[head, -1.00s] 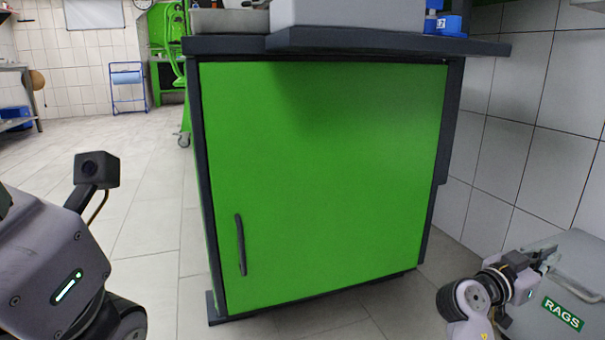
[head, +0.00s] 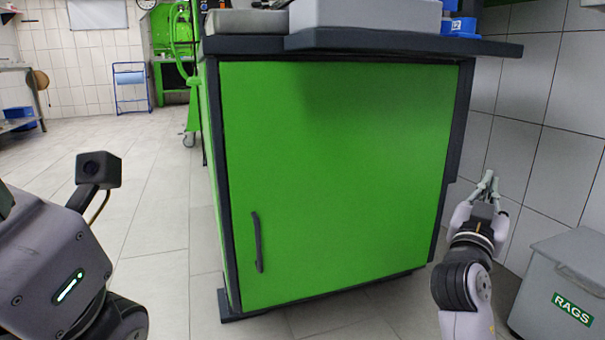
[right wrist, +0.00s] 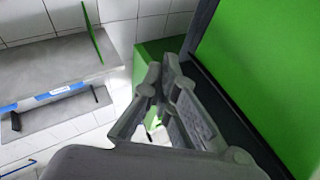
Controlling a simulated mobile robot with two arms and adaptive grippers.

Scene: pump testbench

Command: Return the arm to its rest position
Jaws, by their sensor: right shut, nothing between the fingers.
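My right arm comes up from the lower right of the head view. Its gripper (head: 487,184) points up and away, between the green cabinet's right edge and the tiled wall. The fingers are shut with nothing between them. In the right wrist view the shut fingers (right wrist: 166,70) show beside the cabinet's dark frame and green panel. My left arm shows only in part at the lower left of the head view, and its gripper is not visible.
The green cabinet (head: 335,180) with a dark worktop fills the middle. A grey bin marked RAGS (head: 560,290) stands at the lower right by the tiled wall (head: 545,130). Open tiled floor (head: 155,200) lies to the left.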

